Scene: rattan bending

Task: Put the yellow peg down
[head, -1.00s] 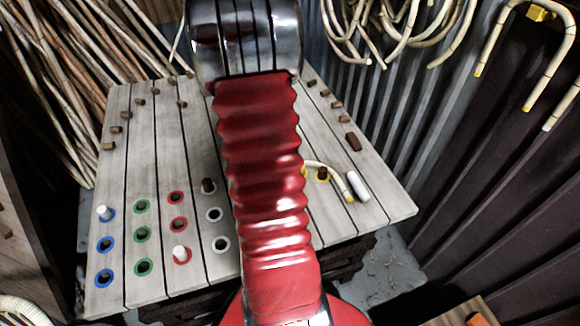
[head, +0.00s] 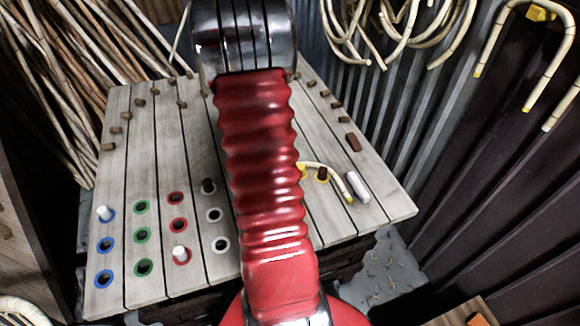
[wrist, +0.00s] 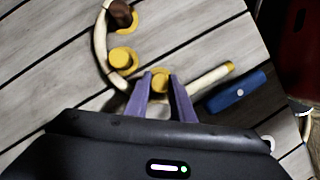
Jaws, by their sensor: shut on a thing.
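In the wrist view my gripper (wrist: 162,77) has its two purple fingers closed on the yellow peg (wrist: 160,85), whose rounded yellow top shows between the tips. The peg is over or close to the slatted board; its height above it is hard to judge. A curved rattan piece with a yellow tip (wrist: 212,78) passes beside and behind the fingers, partly hidden. Left of the fingers is a yellow ringed spot (wrist: 122,57). In the head view my arm hides the gripper and the peg.
A brown peg stands in a yellow ring (head: 322,174). A white cylinder (head: 357,187) lies near the board's right edge. A blue block (wrist: 238,91) is right of my gripper. Blue, green, red and white rings, some with pegs, fill the board's left (head: 142,237).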

